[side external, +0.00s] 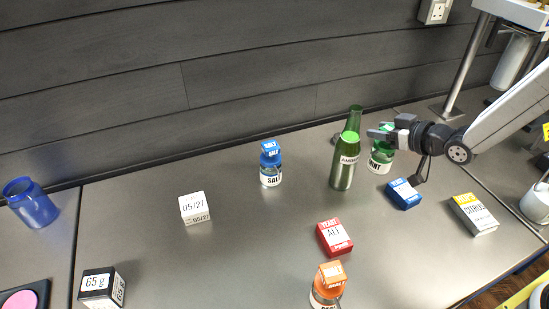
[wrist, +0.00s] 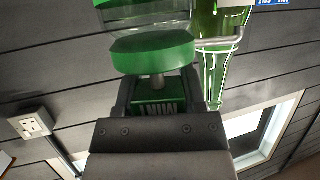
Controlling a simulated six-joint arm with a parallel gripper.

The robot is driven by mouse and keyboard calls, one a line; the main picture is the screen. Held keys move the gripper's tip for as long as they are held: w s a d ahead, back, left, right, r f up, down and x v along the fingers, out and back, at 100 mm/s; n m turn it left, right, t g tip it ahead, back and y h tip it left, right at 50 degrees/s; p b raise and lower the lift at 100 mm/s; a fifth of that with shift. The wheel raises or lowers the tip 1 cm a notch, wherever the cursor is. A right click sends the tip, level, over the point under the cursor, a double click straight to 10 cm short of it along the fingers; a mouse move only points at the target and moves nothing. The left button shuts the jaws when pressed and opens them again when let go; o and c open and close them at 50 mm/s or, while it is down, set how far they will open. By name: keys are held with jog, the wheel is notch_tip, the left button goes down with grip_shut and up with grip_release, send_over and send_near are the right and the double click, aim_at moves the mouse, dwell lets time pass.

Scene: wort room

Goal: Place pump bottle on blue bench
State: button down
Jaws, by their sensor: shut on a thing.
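The green pump bottle (side external: 381,160) is clear with a green collar and a white label that seems to end in "NT". My gripper (side external: 388,133) is shut on its green pump head. In the wrist view my gripper (wrist: 157,95) has the head between its fingers, with the stem and green collar (wrist: 152,52) of the bottle beyond. I cannot tell whether its base touches the surface. The bench (side external: 250,230) has a grey top and a blue strip along its right front edge (side external: 500,280).
A tall green bottle (side external: 345,165) stands just left of the held one. Blue (side external: 270,170) and orange (side external: 327,285) pump bottles, a blue box (side external: 403,194), a red box (side external: 334,237), a yellow-white box (side external: 474,214) and a white cube (side external: 194,208) stand around. The middle is fairly clear.

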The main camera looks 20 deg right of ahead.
jog(key=d+r+m+g+h, duration=0.25)
jog(key=d+m+h, duration=1)
jog(key=d, duration=1.45)
jog(key=s+d+r+m+g+h, duration=0.1)
jog(key=s+d+m+g+h, duration=0.1)
jog(key=s+d+m+g, duration=0.45)
jog(key=s+d+r+m+g+h, duration=0.1)
jog(key=s+d+m+g+h, duration=0.2)
jog(key=s+d, duration=0.65)
notch_tip(320, 180, down, 7)
jog(key=w+d, duration=0.2)
jog(key=shift+w+r+n+g, duration=0.2)
jog(key=shift+n+g, duration=0.2)
jog(key=shift+f, duration=1.9)
jog(key=shift+f, duration=0.15)
